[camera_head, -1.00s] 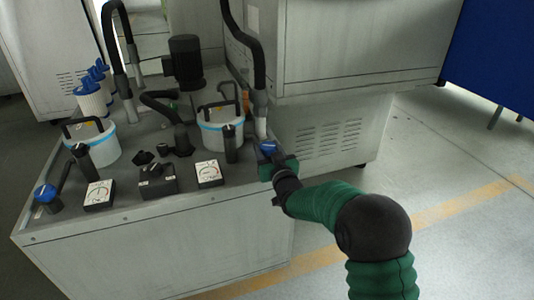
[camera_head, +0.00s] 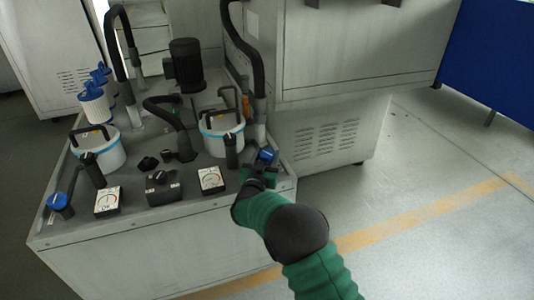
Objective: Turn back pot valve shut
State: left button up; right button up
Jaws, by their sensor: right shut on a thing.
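Two white pots with blue bands and black handles stand on the grey cabinet, a right one (camera_head: 222,130) and a left one (camera_head: 100,152). A blue valve knob (camera_head: 267,155) sits at the cabinet's right corner, near the right pot. My right gripper (camera_head: 263,165) is shut on this blue valve knob; its jaws hide the knob's lower part. A second blue valve knob (camera_head: 59,202) sits at the front left corner, with nothing touching it. My left gripper is not in view.
Two dials (camera_head: 211,180) and a black switch box (camera_head: 163,187) line the cabinet's front edge. Black hoses (camera_head: 258,70) and a dark motor (camera_head: 187,65) rise behind the pots. The floor to the right is open.

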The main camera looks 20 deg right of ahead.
jog(key=o, duration=1.4)
jog(key=p+v, duration=0.5)
jog(key=v, duration=1.2)
jog(key=shift+w+d, duration=0.1)
jog(key=shift+d, duration=0.05)
